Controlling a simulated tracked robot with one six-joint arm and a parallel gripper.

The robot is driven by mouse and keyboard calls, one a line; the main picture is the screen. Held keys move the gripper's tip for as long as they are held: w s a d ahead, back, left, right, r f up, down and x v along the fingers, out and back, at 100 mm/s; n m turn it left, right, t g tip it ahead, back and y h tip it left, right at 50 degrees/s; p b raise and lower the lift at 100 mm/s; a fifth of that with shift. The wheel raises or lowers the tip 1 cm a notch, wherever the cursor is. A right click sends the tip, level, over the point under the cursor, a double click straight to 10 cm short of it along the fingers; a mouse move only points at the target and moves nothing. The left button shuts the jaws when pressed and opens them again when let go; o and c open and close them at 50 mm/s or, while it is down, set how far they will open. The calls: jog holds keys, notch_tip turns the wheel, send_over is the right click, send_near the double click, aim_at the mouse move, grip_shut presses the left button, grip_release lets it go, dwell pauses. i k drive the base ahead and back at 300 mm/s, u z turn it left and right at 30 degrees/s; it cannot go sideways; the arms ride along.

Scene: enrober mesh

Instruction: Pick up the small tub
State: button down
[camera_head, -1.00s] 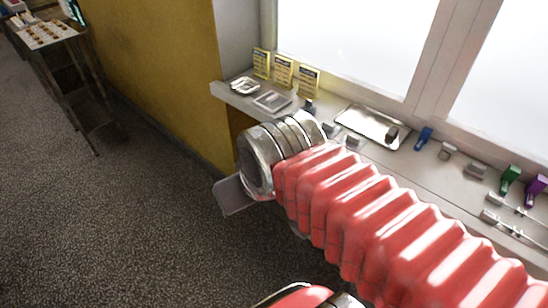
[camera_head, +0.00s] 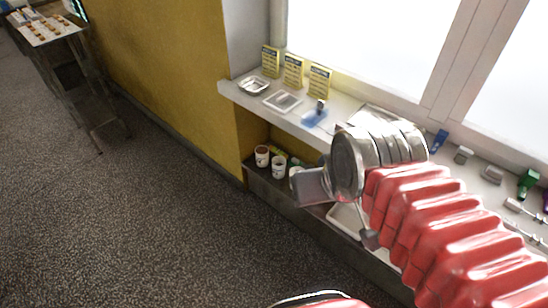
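On the low shelf under the window ledge stand small round tubs: one with a brown top (camera_head: 262,156) and a whiter one (camera_head: 279,167) to its right. A third pale rim shows partly behind my gripper. I cannot tell which of them is the small tub. My gripper (camera_head: 314,188) hangs in front of the ledge, to the right of these tubs and apart from the two in clear view. Its fingers are seen side-on and partly hidden by the wrist, so their opening does not show. Nothing is visibly held.
The window ledge (camera_head: 232,93) carries a small metal dish (camera_head: 253,86), a flat tray (camera_head: 282,102), a blue tool (camera_head: 315,115) and yellow signs (camera_head: 293,70). A white tray (camera_head: 344,219) lies low behind my gripper.

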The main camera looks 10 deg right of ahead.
aim_at(261, 152)
jog(key=u, duration=1.4)
jog(key=i, duration=2.35)
